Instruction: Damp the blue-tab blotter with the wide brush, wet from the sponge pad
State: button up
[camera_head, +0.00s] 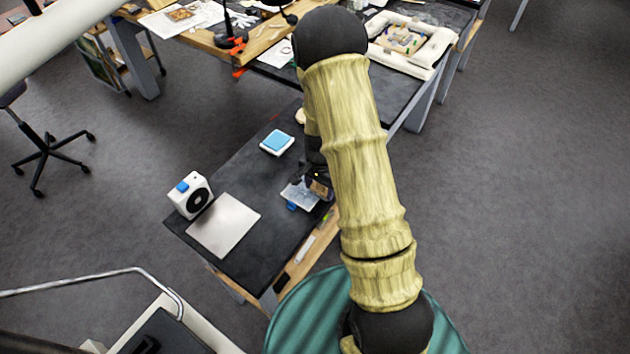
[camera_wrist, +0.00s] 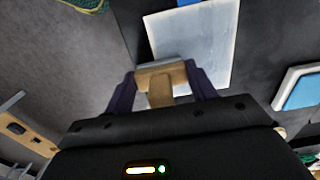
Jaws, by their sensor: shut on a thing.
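My gripper (camera_wrist: 160,74) is shut on the wide brush (camera_wrist: 160,92), which has a pale wooden handle. In the wrist view the brush head lies at the near edge of a pale blotter (camera_wrist: 192,45); I cannot tell whether the bristles touch it. A blue tab (camera_wrist: 187,2) shows at the blotter's far edge. In the head view the blotter (camera_head: 299,194) lies on the dark bench, with its blue tab (camera_head: 291,206) towards the front, and my arm partly hides the gripper (camera_head: 318,184). The sponge pad (camera_head: 277,142), blue in a white tray, also shows in the wrist view (camera_wrist: 302,91).
A white box with a round black front (camera_head: 190,195) and a pale grey sheet (camera_head: 223,225) occupy the dark bench's (camera_head: 250,258) left end. A cluttered wooden table (camera_head: 205,40) and a padded white tray (camera_head: 440,45) stand behind. Bare bench lies between sponge pad and sheet.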

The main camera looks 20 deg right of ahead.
jog(key=r+p, duration=0.1)
jog(key=r, duration=0.1)
jog(key=r+p, duration=0.1)
jog(key=r, duration=0.1)
jog(key=r+p, duration=0.1)
jog(key=r, duration=0.1)
jog(key=shift+w+p, duration=0.3)
jog(key=shift+w, duration=0.05)
jog(key=shift+a+r, duration=0.1)
jog(key=shift+r, duration=0.2)
jog(key=shift+s+a+r+p, duration=0.1)
jog(key=shift+r+p, duration=0.15)
jog(key=shift+p, duration=0.2)
jog(key=shift+s+r, duration=0.1)
jog(key=shift+r, duration=0.2)
jog(key=shift+d+f, duration=0.1)
jog(key=shift+d, duration=0.2)
jog(key=shift+a, duration=0.15)
